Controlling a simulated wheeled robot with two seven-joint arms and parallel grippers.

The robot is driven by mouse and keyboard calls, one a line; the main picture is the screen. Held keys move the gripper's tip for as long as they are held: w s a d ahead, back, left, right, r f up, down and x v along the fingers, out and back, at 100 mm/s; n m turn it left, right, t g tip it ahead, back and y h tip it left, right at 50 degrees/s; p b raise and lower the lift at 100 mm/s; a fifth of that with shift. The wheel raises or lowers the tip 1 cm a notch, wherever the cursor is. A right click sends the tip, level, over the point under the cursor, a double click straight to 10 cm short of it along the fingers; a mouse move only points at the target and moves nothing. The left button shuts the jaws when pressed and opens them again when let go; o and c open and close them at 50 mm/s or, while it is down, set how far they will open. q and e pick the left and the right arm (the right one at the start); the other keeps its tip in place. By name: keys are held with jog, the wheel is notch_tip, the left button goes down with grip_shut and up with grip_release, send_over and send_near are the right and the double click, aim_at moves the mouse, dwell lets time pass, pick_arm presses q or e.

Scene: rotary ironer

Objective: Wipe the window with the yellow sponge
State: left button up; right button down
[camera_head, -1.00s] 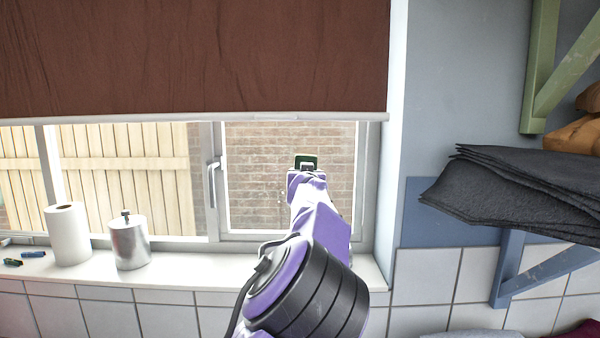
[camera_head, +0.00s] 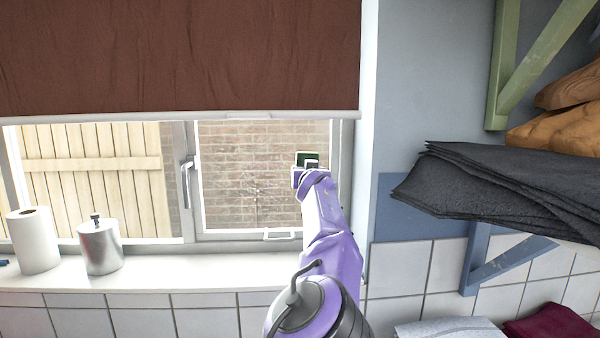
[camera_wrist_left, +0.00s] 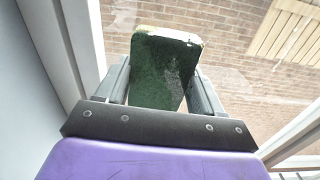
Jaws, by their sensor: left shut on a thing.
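My left gripper (camera_head: 306,170) is shut on the sponge (camera_head: 301,156). The sponge's dark green face shows, with a thin pale yellowish edge. It is in front of the right part of the window's right pane (camera_head: 240,165), near the frame's right side. In the left wrist view the sponge (camera_wrist_left: 163,70) stands between the two fingers (camera_wrist_left: 160,92), with the brick wall seen through the glass behind it. I cannot tell whether the sponge touches the glass. Faint marks or streaks show on the pane. My right gripper is not in view.
A brown blind (camera_head: 180,55) covers the window's top. A paper roll (camera_head: 34,240) and metal canister (camera_head: 100,246) stand on the white sill (camera_head: 180,273). The window handle (camera_head: 186,180) sticks out between panes. Right, a bracketed shelf holds dark folded cloth (camera_head: 500,190).

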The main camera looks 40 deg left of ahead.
aim_at(264, 170)
pick_arm(q)
jog(key=s+a+b, duration=0.1)
jog(key=a, duration=0.1)
jog(key=s+a+b, duration=0.1)
jog(key=s+a, duration=0.1)
jog(key=shift+s+a+f, duration=0.1)
jog(key=shift+s+a+b, duration=0.6)
jog(key=shift+s+a, duration=0.25)
jog(key=shift+a, duration=0.15)
jog(key=shift+s+a, duration=0.3)
jog(key=shift+s+a+b, duration=0.35)
jog(key=shift+a+b, duration=0.05)
jog(key=shift+s+a+f+b, duration=0.1)
jog(key=shift+s+a+b, duration=0.2)
jog(key=shift+s+a, duration=0.6)
jog(key=shift+a, duration=0.2)
jog(key=shift+d, duration=0.1)
